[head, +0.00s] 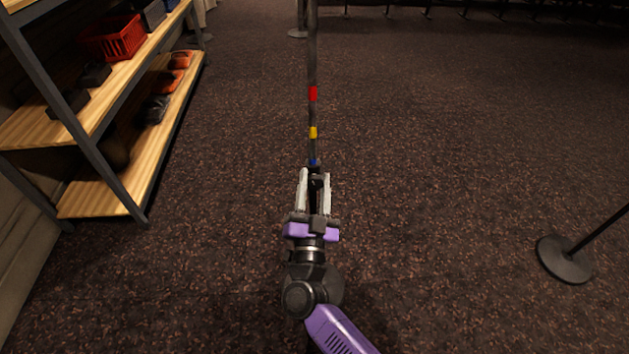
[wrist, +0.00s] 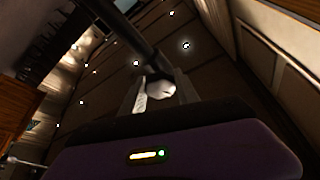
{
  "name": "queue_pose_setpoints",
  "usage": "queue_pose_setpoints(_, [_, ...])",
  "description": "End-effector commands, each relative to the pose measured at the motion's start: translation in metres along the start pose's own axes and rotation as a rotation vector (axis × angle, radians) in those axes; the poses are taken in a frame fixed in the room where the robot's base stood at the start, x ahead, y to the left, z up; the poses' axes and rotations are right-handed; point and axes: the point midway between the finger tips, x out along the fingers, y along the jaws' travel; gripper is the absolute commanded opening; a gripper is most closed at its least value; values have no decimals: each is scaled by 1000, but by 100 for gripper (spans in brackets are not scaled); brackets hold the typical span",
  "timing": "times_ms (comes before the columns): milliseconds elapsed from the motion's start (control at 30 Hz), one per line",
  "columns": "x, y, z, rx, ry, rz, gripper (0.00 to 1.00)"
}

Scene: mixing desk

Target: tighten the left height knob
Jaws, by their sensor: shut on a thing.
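A dark upright pole (head: 312,60) with red, yellow and blue bands rises from my gripper (head: 316,178) in the head view. My gripper is at the pole, just below the blue band, with its two pale fingers pointing away from me. In the wrist view the dark pole (wrist: 128,28) slants in from the top left. A pale, rounded knob (wrist: 161,88) sits between the fingertips there, and my gripper (wrist: 160,92) is shut on it. The knob is mostly hidden by the fingers in the head view. How tight it is cannot be seen.
A shelf unit (head: 100,120) with a red basket (head: 114,38) and other items stands at the left. A round black stand base (head: 566,259) with a slanting pole is on the floor at the right. The carpet (head: 450,150) between is clear.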

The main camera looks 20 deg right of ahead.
Motion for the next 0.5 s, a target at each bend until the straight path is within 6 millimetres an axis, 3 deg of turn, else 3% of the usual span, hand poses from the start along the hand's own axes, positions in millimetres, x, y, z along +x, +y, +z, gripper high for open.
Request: queue_pose_setpoints(500, [-1,0,1,39,-1,17,0])
